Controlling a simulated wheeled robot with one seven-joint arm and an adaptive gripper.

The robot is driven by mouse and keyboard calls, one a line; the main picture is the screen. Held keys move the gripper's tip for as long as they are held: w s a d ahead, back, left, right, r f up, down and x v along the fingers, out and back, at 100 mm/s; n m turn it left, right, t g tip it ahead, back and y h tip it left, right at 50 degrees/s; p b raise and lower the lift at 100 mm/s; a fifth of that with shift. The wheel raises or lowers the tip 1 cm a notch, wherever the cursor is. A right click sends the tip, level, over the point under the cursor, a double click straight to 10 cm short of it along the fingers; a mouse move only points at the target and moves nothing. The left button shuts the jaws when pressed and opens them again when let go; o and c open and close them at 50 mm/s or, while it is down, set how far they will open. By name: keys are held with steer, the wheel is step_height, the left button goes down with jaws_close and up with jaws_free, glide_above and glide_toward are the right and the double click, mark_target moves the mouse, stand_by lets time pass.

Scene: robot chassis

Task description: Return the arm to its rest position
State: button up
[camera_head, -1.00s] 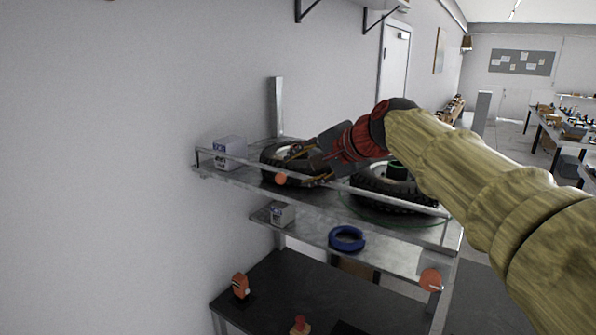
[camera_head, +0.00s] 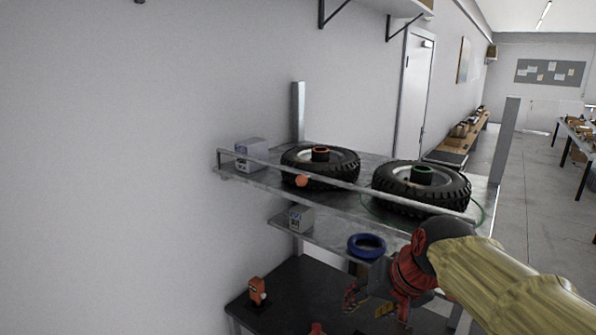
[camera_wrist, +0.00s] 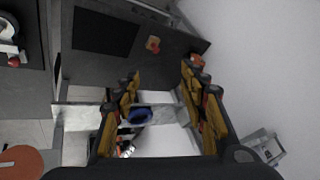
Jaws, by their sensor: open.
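My gripper (camera_head: 368,303) is open and empty in the head view, low in front of the shelf unit, with its fingers pointing down and left. My tan arm comes in from the lower right. In the wrist view the two yellow-padded fingers (camera_wrist: 160,75) stand wide apart with nothing between their tips. Beyond them, the blue ring (camera_wrist: 139,116) lies on a shelf, apart from the fingers. The ring also shows in the head view (camera_head: 367,246), just above the gripper.
Two tyres, one left (camera_head: 320,167) and one right (camera_head: 421,187), lie on the top shelf behind a front rail. A grey box (camera_head: 250,154) stands left. An orange item (camera_head: 257,292) is on the dark bottom surface. The floor at right (camera_head: 530,190) is clear.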

steer(key=s+d+f+n+h+b, duration=0.1)
steer(key=s+d+f+b, duration=0.1)
steer(key=s+f, duration=0.5)
steer(key=s+d+f+n+h+b, duration=0.1)
steer(key=s+d+f+b, duration=0.2)
steer(key=s+f, duration=0.4)
steer(key=s+b, duration=0.1)
steer(key=s, duration=0.3)
steer(key=shift+s+f, duration=0.15)
steer(key=shift+f, duration=0.1)
steer(key=shift+o, duration=0.4)
steer(key=shift+d, duration=0.1)
